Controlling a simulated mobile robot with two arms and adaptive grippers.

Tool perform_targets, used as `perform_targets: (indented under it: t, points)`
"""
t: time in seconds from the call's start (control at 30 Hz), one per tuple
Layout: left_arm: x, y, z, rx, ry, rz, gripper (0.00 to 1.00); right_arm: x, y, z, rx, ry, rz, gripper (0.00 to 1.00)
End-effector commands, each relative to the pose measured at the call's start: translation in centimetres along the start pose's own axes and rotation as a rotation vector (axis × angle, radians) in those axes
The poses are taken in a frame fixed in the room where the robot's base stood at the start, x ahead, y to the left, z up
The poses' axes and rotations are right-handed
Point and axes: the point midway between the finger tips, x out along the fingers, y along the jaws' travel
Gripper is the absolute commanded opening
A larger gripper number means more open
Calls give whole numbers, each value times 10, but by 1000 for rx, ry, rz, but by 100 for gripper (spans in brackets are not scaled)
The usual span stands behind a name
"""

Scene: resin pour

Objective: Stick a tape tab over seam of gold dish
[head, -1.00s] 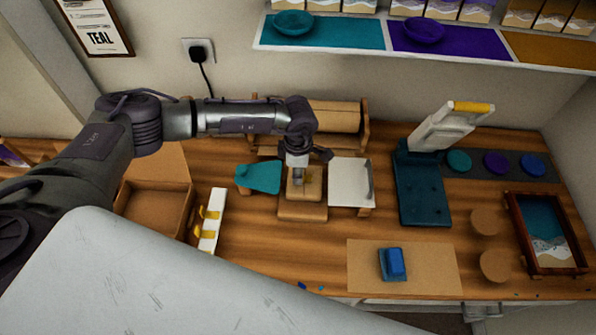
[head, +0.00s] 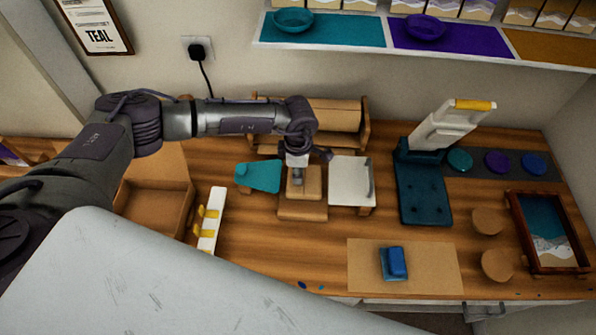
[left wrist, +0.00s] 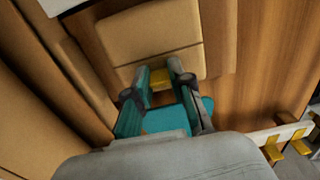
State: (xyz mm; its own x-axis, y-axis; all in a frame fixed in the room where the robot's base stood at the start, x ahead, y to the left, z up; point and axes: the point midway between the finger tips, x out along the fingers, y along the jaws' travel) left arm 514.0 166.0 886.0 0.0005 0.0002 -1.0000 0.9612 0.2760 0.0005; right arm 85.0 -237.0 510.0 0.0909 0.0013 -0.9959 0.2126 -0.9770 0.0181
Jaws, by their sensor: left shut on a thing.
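My left gripper (head: 298,172) reaches down over a tan two-part block (head: 302,208) at the middle of the bench. In the left wrist view the gripper (left wrist: 158,72) is shut on a small yellow tape tab (left wrist: 161,79), close to the block's edge; I cannot tell whether they touch. The block (left wrist: 150,35) shows a line between its two parts there. Other yellow tabs (head: 213,214) hang on a white strip holder (head: 219,196) to the left. I cannot make out a gold dish. My right gripper is not in view.
A teal plate (head: 262,176) stands just left of the block and a white plate (head: 347,182) just right. A cardboard box (head: 150,208) is at the left. A dark teal press (head: 423,190) stands to the right. A blue block (head: 394,263) lies on a tan mat (head: 440,270) in front.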

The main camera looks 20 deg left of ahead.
Motion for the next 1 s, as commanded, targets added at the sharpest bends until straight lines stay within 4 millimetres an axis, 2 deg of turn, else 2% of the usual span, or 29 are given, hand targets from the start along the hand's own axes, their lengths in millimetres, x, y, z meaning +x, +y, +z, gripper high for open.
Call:
perform_targets:
  t: [0.1,0.13,0.27,0.3,0.67,1.0]
  points:
    - [0,0,0,0,0,-1,13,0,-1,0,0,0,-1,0]
    - [0,0,0,0,0,-1,26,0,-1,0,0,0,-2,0]
    - [0,0,0,0,0,0,48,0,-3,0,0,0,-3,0]
    - [0,0,0,0,0,0,50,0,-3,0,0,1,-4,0]
    - [-4,0,0,0,0,0,50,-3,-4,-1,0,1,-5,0]
    - [-37,0,0,-1,-1,0,50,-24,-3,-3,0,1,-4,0]
